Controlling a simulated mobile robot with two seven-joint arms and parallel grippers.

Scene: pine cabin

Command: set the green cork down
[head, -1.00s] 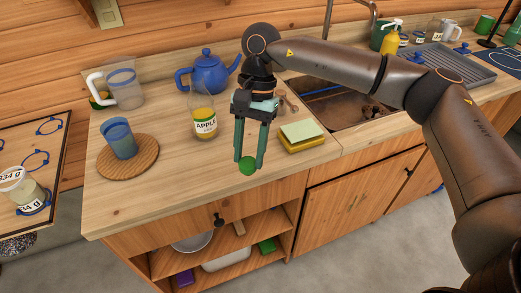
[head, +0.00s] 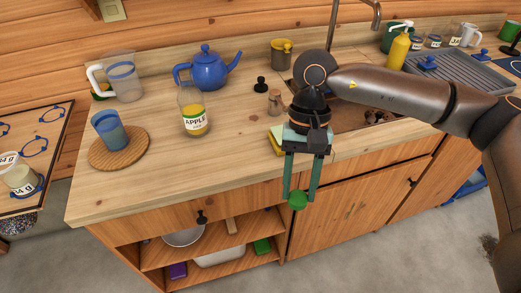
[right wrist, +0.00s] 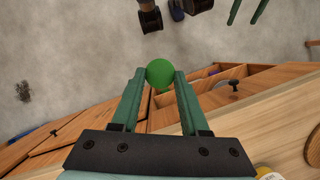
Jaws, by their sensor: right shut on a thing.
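The green cork (head: 297,200) is between the fingertips of my right gripper (head: 299,192). The gripper is shut on it and points down. In the head view the cork appears just below the counter's front edge, against the cabinet front. In the right wrist view the cork (right wrist: 160,73) sits at the finger ends, with floor and cabinet front behind it. My left gripper (right wrist: 244,22) shows only at the top of the right wrist view, cut by the frame edge. Its two fingers are apart with nothing seen between them.
The wooden counter (head: 150,190) has clear room at its front left. A yellow sponge (head: 276,143) is partly hidden behind my right gripper. An apple juice bottle (head: 193,115), a blue teapot (head: 208,70) and a blue cup (head: 110,132) on a round board (head: 118,157) stand farther left.

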